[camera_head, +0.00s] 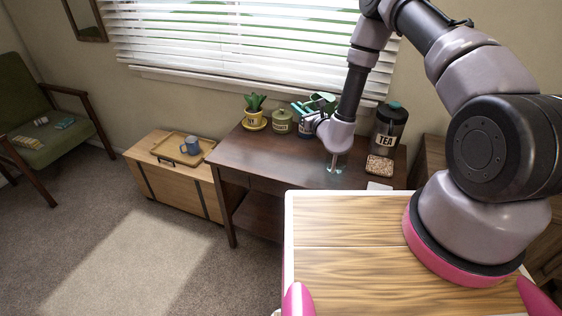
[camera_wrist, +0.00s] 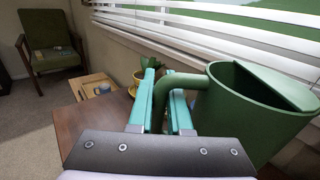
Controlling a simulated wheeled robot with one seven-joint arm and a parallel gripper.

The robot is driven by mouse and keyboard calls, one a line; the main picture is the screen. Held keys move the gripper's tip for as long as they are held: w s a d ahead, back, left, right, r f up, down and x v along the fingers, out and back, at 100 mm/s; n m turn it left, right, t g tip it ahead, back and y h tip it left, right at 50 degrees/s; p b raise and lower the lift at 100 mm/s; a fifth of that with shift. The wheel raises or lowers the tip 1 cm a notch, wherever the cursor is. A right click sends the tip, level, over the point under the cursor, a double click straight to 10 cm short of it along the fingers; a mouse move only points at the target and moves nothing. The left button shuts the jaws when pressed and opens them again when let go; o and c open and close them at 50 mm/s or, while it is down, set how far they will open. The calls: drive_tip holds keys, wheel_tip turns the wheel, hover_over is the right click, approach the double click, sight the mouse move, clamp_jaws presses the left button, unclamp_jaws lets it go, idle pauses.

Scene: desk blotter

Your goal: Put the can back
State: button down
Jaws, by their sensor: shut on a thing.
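A green watering can (camera_wrist: 235,110) fills the right of the wrist view, its open top showing. My gripper (camera_wrist: 160,72) is shut on the can's handle (camera_wrist: 189,82), which runs between the two teal fingers. In the head view my gripper (camera_head: 304,109) is over the back of the dark wooden desk (camera_head: 258,158), near the window. The can (camera_head: 325,99) shows there only in part, behind my wrist. It appears to be held above the desk top; its base is hidden.
A tea jar (camera_head: 389,130) and a brown textured block (camera_head: 380,165) are at the right. A low cabinet (camera_head: 148,158) with a tray and mug stands left.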

drive_tip(key=s+a+f+n+g+y, duration=0.2)
drive_tip(key=s+a+f, duration=0.1)
drive_tip(key=a, duration=0.4)
drive_tip(key=s+a+f+n+g+y, duration=0.2)
drive_tip(key=s+a+f, duration=0.1)
drive_tip(key=a, duration=0.4)
drive_tip(key=shift+w+d+f, duration=0.1)
drive_tip(key=shift+d+f, duration=0.05)
drive_tip(key=shift+f, duration=4.85)
drive_tip(key=c, duration=1.3)
unclamp_jaws()
drive_tip(key=shift+f, duration=0.15)
drive_tip(key=o, duration=0.5)
drive_tip(key=shift+c, duration=0.2)
